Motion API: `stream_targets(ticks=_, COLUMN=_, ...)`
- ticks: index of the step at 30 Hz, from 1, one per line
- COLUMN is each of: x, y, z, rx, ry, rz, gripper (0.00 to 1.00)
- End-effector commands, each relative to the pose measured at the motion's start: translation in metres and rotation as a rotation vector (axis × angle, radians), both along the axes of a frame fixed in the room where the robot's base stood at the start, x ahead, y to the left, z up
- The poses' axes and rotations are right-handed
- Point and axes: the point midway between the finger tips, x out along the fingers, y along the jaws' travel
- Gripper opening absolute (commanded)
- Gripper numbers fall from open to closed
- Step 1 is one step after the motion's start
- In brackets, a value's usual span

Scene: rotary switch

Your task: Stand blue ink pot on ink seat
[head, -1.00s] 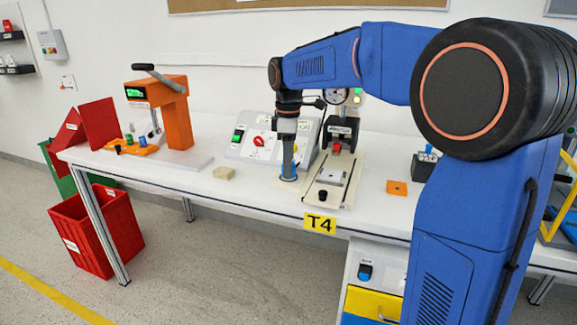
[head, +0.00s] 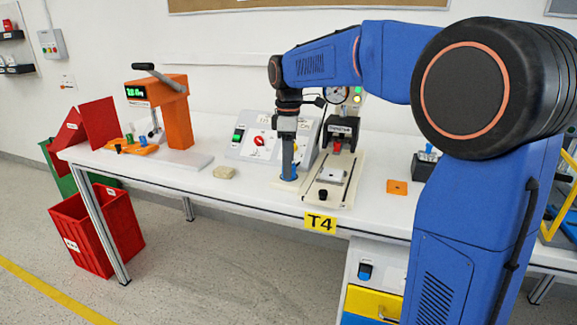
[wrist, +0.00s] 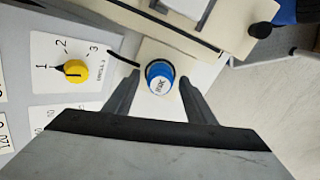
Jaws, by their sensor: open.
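The blue ink pot (wrist: 160,78), with a white "INK" label on its cap, shows between the two fingers of my gripper (wrist: 159,88) in the wrist view. The fingers are open, with a gap on each side of the pot. A dark ring shows at the pot's edge, over a cream plate (wrist: 150,104). I cannot tell whether this plate or the ring is the ink seat. In the head view my gripper (head: 289,170) points down at the cream plate (head: 283,184), and only a little blue of the pot shows. The fingers partly hide the pot's base.
A panel with a yellow knob (wrist: 75,71) and a red knob (head: 259,141) stands close behind. The pad-printing fixture (head: 333,180) is just to the right. A beige block (head: 223,172) lies to the left, and an orange plate (head: 397,187) to the right.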

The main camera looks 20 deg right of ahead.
Motion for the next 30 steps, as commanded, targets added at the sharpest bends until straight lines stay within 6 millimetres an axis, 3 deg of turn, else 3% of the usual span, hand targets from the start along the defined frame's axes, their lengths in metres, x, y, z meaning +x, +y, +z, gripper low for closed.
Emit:
stream_targets(ticks=15, x=0.000, y=0.000, z=0.092, rx=0.000, ry=-0.002, rz=0.000, gripper=0.50)
stream_targets(ticks=21, x=0.000, y=0.000, z=0.109, rx=0.000, ry=-0.001, rz=0.000, gripper=0.50)
stream_targets(ticks=30, x=-0.009, y=-0.003, z=0.111, rx=0.002, ry=-0.009, rz=-0.026, gripper=0.50)
